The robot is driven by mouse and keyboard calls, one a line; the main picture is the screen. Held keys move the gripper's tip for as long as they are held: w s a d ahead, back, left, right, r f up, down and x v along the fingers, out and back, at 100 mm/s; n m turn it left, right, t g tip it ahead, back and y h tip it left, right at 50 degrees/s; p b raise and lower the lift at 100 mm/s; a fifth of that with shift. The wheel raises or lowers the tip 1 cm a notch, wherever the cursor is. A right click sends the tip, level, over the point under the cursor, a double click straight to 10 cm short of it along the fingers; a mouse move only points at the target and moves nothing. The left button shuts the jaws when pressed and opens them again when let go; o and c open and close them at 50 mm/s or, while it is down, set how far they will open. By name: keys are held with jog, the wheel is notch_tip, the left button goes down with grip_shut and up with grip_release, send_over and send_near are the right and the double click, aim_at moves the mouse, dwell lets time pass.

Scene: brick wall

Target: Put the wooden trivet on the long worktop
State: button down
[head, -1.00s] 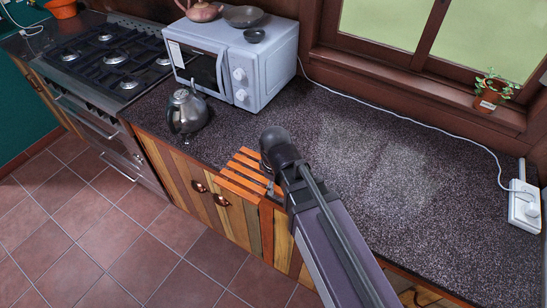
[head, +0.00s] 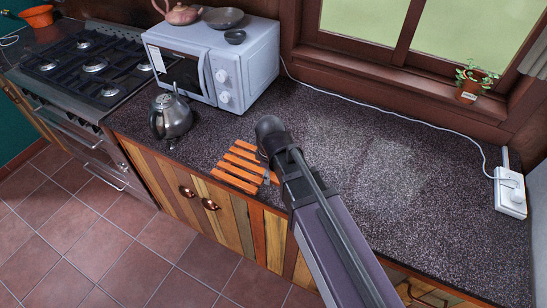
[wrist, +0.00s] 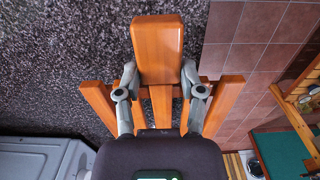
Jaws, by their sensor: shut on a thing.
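The wooden trivet (head: 238,166) is an orange-brown slatted piece. In the head view it shows over the front part of the long dark speckled worktop (head: 330,190), its near end close to the front edge. I cannot tell whether it touches the worktop. My gripper (head: 270,174) is at the trivet's right side, partly hidden behind my arm. In the wrist view my gripper (wrist: 160,82) has its two fingers closed on either side of the trivet's middle bar (wrist: 158,50). Worktop shows left of the trivet there, floor tiles right.
A steel kettle (head: 171,116) stands left of the trivet, before a white microwave (head: 215,65). A gas hob (head: 85,65) is farther left. A white cable runs along the back to a socket (head: 510,192). The worktop right of my arm is clear.

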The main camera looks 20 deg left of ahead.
jog(key=w, duration=0.3)
jog(key=w+a, duration=0.1)
jog(key=w, duration=0.1)
jog(key=w+a, duration=0.1)
jog(key=w, duration=0.2)
jog(key=shift+w+a+f+b, duration=0.2)
jog(key=shift+w+f+b, duration=0.15)
jog(key=shift+f, duration=0.05)
jog(key=shift+w, duration=0.1)
jog(key=shift+w+a, duration=0.1)
jog(key=shift+w, duration=0.15)
jog(key=shift+w+f+b, duration=0.3)
jog(key=shift+f+b, duration=0.3)
jog(key=shift+f, duration=0.05)
jog(key=shift+f+b, duration=1.2)
jog(key=shift+c, duration=1)
grip_release()
jog(key=shift+r, duration=0.15)
